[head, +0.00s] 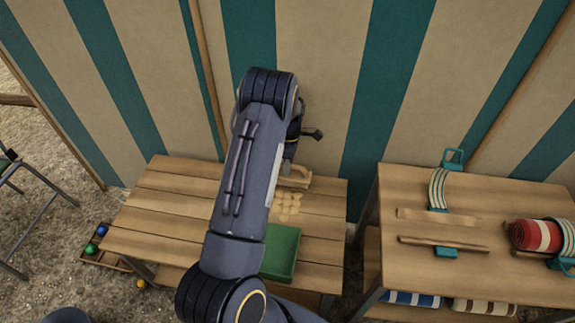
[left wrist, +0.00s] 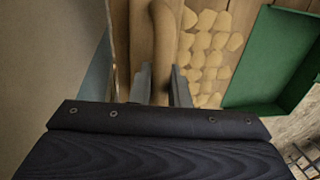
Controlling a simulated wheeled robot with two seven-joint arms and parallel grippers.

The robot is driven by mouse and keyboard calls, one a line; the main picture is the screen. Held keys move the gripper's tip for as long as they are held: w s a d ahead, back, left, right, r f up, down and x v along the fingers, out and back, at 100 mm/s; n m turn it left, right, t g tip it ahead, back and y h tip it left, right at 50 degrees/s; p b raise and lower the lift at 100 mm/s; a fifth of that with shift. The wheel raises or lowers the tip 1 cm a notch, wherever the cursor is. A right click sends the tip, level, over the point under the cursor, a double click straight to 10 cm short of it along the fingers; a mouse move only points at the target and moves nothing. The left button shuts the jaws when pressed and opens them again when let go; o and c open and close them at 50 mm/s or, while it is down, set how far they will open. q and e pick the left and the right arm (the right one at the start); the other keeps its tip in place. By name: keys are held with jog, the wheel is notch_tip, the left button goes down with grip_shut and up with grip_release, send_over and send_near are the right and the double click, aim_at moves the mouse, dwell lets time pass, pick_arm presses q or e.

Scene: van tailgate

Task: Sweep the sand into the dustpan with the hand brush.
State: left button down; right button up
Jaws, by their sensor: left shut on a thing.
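The sand (head: 288,204) lies as a patch of pale flat clumps on the slatted wooden bench; it also shows in the left wrist view (left wrist: 210,52). The green dustpan (head: 283,252) lies on the bench on the near side of the sand, partly hidden by my arm. My left gripper (head: 290,160) is over the back of the bench, shut on the wooden hand brush (head: 299,180). In the left wrist view the brush's handle (left wrist: 165,35) runs between my fingers (left wrist: 161,82), just left of the sand. Its bristles cannot be made out. My right gripper is not in view.
The slatted bench (head: 165,200) is clear on its left side. A striped canvas wall (head: 320,60) stands close behind. A second wooden table (head: 480,275) at right carries straps, slats and a red roll (head: 535,235). A small crate with balls (head: 105,260) is on the ground at left.

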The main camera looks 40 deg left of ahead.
pick_arm(q)
jog(key=shift+f, duration=0.35)
jog(key=shift+s+d+r, duration=0.2)
jog(key=shift+s, duration=0.4)
jog(key=shift+s+d+p, duration=0.3)
jog(key=shift+s, duration=0.35)
jog(key=shift+s+d+p, duration=0.3)
jog(key=shift+s, duration=0.35)
jog(key=shift+s+d+f+p, duration=0.15)
jog(key=shift+s+d, duration=0.2)
jog(key=shift+s, duration=0.45)
jog(key=shift+s+d+p, duration=0.2)
jog(key=shift+s+d, duration=0.1)
jog(key=shift+s, duration=0.45)
jog(key=shift+s+d+f+p, duration=0.15)
jog(key=shift+s+d, duration=0.2)
jog(key=shift+s, duration=0.45)
jog(key=shift+s+d+r+p, duration=0.1)
jog(key=shift+s+d+p, duration=0.15)
jog(key=shift+s, duration=0.45)
jog(key=shift+s+d+r+p, duration=0.15)
jog(key=shift+s+d, duration=0.15)
jog(key=shift+s, duration=0.35)
jog(key=shift+s+d+f, duration=0.1)
jog(key=shift+s+d, duration=0.25)
jog(key=shift+s, duration=0.4)
jog(key=shift+s+d+f, duration=0.1)
jog(key=shift+s+d, duration=0.2)
jog(key=shift+s, duration=0.45)
